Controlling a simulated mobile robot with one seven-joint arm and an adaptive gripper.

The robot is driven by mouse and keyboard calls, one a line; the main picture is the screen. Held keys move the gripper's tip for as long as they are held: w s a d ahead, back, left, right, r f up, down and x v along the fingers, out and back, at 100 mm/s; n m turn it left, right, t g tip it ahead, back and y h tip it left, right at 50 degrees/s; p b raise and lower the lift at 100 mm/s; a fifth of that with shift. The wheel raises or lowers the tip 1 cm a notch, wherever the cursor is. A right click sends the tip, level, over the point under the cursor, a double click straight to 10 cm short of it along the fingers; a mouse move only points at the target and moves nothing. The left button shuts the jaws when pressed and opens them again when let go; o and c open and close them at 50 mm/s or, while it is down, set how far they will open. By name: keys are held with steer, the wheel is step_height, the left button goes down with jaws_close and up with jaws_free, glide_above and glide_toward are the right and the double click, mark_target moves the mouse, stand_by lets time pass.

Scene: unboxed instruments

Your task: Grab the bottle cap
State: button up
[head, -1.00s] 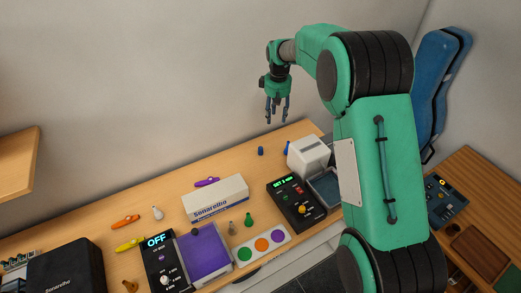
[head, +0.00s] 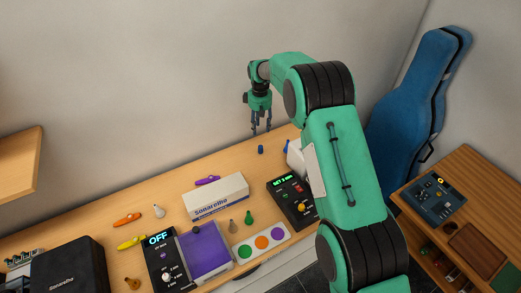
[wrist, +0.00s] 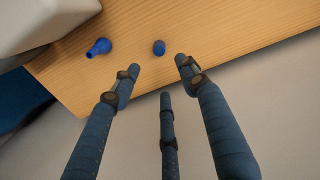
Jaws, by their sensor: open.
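The bottle cap appears to be the small dark blue cylinder (head: 260,149) standing near the back edge of the wooden table. It also shows in the wrist view (wrist: 159,47), just beyond my fingertips. My gripper (head: 261,130) points down above and behind it, its fingers spread and empty. In the wrist view my gripper (wrist: 158,66) shows three blue fingers apart, with the cap ahead of the gap between them and not touched. Nothing hides the cap in either view.
A blue bulb-shaped piece (wrist: 98,47) lies left of the cap in the wrist view, near a pale box-shaped device (wrist: 40,22). A white Sonarelho box (head: 217,196) and a black control box (head: 290,202) stand nearer the front. The table around the cap is clear.

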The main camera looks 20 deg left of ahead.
mark_target(261, 146)
steer(key=shift+f, duration=4.2)
steer(key=shift+s+d+f+p, duration=0.15)
steer(key=shift+f+p, duration=0.4)
steer(key=shift+f, duration=2.05)
steer(key=c, duration=0.8)
